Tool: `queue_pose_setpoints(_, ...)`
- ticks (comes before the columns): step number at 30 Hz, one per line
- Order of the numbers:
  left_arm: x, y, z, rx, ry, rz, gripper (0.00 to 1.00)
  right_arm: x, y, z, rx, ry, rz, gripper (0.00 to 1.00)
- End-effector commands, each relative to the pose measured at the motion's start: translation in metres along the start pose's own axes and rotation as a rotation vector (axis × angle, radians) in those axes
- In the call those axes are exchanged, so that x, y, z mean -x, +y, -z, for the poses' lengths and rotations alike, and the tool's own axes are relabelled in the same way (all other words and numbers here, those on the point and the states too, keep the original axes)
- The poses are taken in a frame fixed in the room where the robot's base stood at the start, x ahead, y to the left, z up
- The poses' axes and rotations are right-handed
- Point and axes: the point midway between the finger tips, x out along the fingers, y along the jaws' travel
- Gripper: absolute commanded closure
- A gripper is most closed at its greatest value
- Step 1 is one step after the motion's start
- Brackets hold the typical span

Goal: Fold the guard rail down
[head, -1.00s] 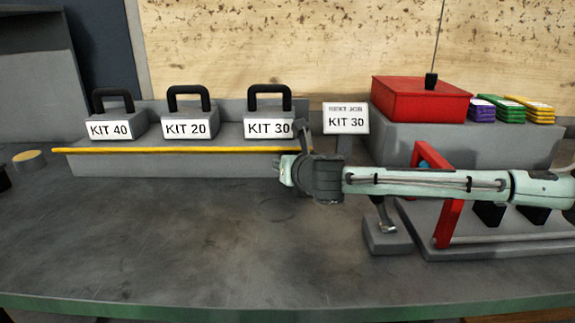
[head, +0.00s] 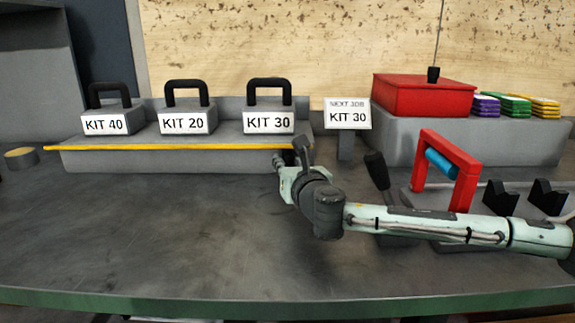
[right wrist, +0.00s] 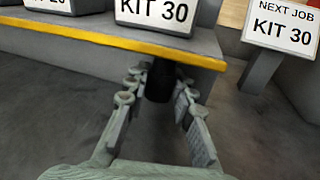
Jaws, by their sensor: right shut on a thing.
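The guard rail is a long yellow bar (head: 130,148) along the front edge of the grey shelf holding the kits. In the right wrist view its right part (right wrist: 120,42) crosses above my fingers. A black cylindrical grip (right wrist: 160,84) hangs just below the rail. My right gripper (right wrist: 160,100) is shut on this grip, one finger on each side. In the head view my right gripper (head: 285,162) is at the rail's right end, mostly hidden by my wrist. My left gripper is not in view.
KIT 40 (head: 104,123), KIT 20 (head: 184,122) and KIT 30 (head: 268,121) stand on the shelf (head: 120,163) behind the rail. A "NEXT JOB KIT 30" sign (head: 347,114) stands to the right. A red frame (head: 464,180) is near my right forearm. The front bench is clear.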

Motion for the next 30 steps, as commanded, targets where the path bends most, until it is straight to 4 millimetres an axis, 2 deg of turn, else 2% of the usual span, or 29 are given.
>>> queue_pose_setpoints(3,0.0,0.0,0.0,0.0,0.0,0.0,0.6,0.0,0.0,-0.001,0.0,0.0,0.001,1.0)
queue_pose_setpoints(4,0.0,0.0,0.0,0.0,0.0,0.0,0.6,0.0,0.0,0.0,0.0,0.0,0.001,0.75)
queue_pose_setpoints(9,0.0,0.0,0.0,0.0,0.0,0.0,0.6,0.0,0.0,0.0,0.0,0.0,0.0,0.54)
queue_pose_setpoints(20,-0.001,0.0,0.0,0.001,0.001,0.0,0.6,0.004,0.0,0.0,0.0,0.001,-0.001,0.54)
queue_pose_setpoints(23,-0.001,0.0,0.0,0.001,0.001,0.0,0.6,0.016,0.0,0.001,-0.001,0.002,-0.001,0.54)
queue_pose_setpoints(30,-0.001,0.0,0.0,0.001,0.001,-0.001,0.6,0.067,0.0,0.001,-0.002,0.003,-0.002,0.54)
